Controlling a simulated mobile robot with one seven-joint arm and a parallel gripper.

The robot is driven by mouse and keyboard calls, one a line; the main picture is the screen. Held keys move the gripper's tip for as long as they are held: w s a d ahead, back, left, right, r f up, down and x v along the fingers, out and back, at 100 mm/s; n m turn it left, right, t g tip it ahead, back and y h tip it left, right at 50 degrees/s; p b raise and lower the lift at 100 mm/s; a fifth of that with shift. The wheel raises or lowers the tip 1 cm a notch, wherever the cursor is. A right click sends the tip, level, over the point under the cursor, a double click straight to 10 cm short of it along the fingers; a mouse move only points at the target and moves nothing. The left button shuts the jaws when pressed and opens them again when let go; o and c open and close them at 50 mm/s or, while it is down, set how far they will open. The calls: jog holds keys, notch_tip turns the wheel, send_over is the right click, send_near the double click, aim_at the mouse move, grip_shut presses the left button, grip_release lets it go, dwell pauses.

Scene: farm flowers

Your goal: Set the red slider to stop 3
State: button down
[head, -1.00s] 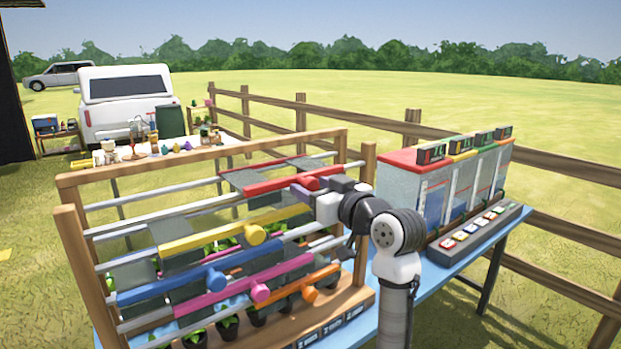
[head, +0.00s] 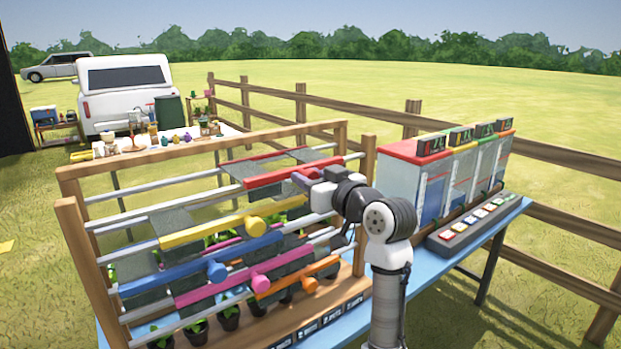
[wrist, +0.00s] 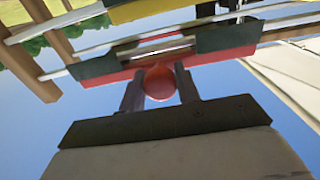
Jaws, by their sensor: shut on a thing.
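The red slider (head: 266,181) is the top bar on the wooden rack, on the upper rails toward the right post, with grey panels attached. My gripper (head: 302,180) is at its front side. In the wrist view the red knob (wrist: 160,83) sits between the two fingers of my gripper (wrist: 160,90), which are shut on it. In the head view my gripper hides the knob. No stop marks for the red slider can be read.
Below are the yellow slider (head: 210,233), blue slider (head: 170,279), pink slider (head: 225,287) and orange slider (head: 290,280), with knobs facing me. Potted plants stand under them. A box with displays (head: 400,170) and a button panel (head: 470,228) are at right.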

aim_at(264, 182)
jog(key=s+a, duration=0.1)
jog(key=a, duration=0.1)
jog(key=s+a, duration=0.2)
jog(key=s+a+b, duration=0.1)
jog(key=s+a, duration=0.1)
jog(key=a, duration=0.1)
jog(key=c, duration=1)
grip_release()
jog(key=shift+d, duration=0.1)
jog(key=b+v, duration=0.4)
jog(key=v, duration=0.9)
jog(key=shift+s+d, duration=0.25)
jog(key=shift+s, duration=0.1)
